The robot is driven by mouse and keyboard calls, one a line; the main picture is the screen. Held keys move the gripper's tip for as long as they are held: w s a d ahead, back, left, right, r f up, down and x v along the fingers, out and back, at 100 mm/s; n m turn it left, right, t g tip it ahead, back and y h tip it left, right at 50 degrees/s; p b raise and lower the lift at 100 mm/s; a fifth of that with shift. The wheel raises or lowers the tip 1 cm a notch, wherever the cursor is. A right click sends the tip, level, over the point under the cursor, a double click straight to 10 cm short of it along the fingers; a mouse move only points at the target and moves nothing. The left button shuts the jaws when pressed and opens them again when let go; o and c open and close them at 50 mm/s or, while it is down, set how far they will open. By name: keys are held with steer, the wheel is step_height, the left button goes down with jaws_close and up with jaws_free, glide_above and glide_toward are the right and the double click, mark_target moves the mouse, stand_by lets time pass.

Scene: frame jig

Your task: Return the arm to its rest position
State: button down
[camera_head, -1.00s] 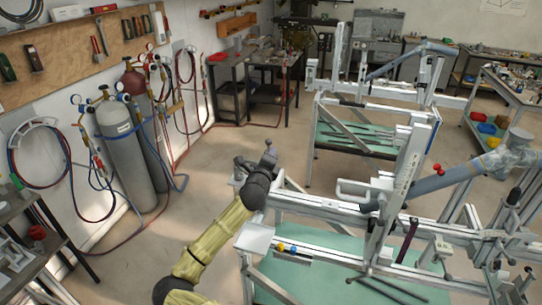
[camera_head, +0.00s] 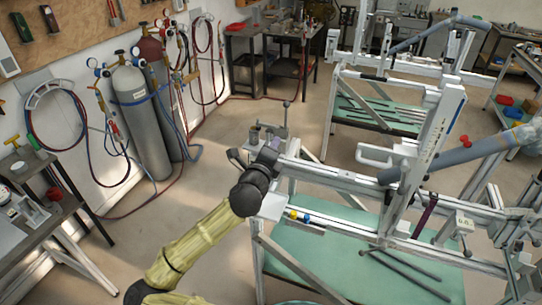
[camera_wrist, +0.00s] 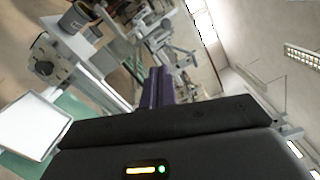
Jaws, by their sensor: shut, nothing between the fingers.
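My arm, in a yellow sleeve, reaches up from the bottom of the head view. Its dark wrist end (camera_head: 262,165) is beside the left end of the near frame jig (camera_head: 340,180). The fingertips are hard to make out there, and I cannot tell whether the wrist touches the jig. In the wrist view my gripper (camera_wrist: 158,86) shows as two purple fingers close together beyond a black body. It is shut, with nothing visible between the fingers.
The near jig stands over a green table (camera_head: 300,262). A light square plate (camera_wrist: 32,125) is at left in the wrist view. Grey gas cylinders (camera_head: 140,115) stand by the left wall. A dark side bench (camera_head: 75,205) is at lower left. Bare floor lies between.

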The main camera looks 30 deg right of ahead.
steer(key=shift+v, duration=1.2)
